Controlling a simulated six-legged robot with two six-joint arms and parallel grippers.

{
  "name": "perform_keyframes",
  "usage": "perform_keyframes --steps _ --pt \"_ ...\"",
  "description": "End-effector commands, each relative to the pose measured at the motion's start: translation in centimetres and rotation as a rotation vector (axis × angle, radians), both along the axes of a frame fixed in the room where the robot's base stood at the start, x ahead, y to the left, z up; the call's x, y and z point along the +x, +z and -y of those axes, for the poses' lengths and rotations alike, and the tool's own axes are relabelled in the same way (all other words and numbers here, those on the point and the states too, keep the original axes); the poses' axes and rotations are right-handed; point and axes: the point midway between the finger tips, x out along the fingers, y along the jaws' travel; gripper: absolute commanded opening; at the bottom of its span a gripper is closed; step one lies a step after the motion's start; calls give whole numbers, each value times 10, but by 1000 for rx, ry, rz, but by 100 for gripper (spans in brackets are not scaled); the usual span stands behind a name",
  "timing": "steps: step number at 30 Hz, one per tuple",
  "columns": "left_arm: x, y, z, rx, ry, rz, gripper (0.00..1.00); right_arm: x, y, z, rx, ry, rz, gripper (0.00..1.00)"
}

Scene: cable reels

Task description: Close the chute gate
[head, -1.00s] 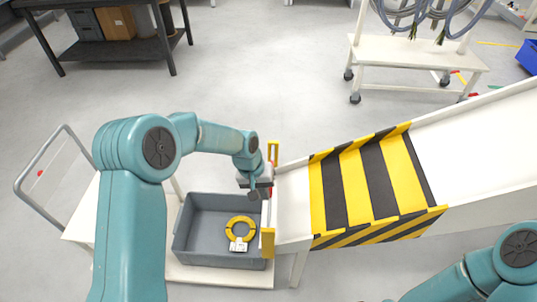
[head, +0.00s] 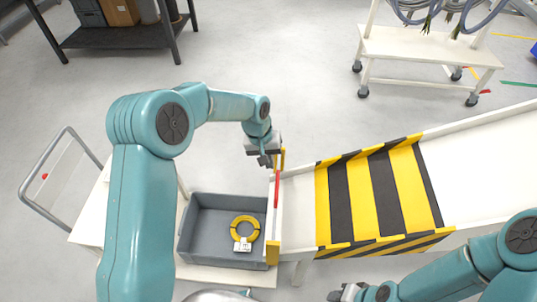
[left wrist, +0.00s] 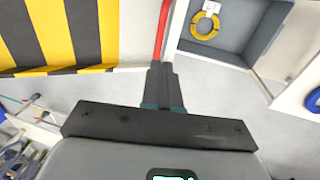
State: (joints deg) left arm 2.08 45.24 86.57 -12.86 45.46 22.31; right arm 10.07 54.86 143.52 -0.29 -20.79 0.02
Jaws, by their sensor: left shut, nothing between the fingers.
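The white chute (head: 298,205) slopes down from the right and ends at a grey bin. The gate's red bar (head: 277,190) shows at the chute's mouth, between a far yellow post and a near yellow post (head: 272,253). How far the gate is shut is hard to tell. The red bar also shows in the left wrist view (left wrist: 163,30), just ahead of my fingertips. My left gripper (head: 265,161) is shut and empty beside the far post. My right gripper (head: 346,292) is at the bottom edge, below the chute; its jaws are unclear.
A yellow-and-black striped cover (head: 365,190) spans the chute. A white trolley (head: 430,45) with cables and a dark shelf (head: 120,48) stand behind on open floor.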

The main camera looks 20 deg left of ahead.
Motion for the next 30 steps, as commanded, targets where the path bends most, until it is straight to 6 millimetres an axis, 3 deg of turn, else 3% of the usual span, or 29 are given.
perform_keyframes --steps 6,13,18,30 --pt "1 -47 10 0 -3 -4 0 0 8 0 0 0 0 40" --pt "5 -83 16 -1 0 -2 0 0 15 0 0 0 0 40" --pt "7 -95 18 0 -1 -1 0 0 16 0 0 0 0 40" --pt "8 -98 17 -1 -1 0 0 0 14 0 0 0 0 40"
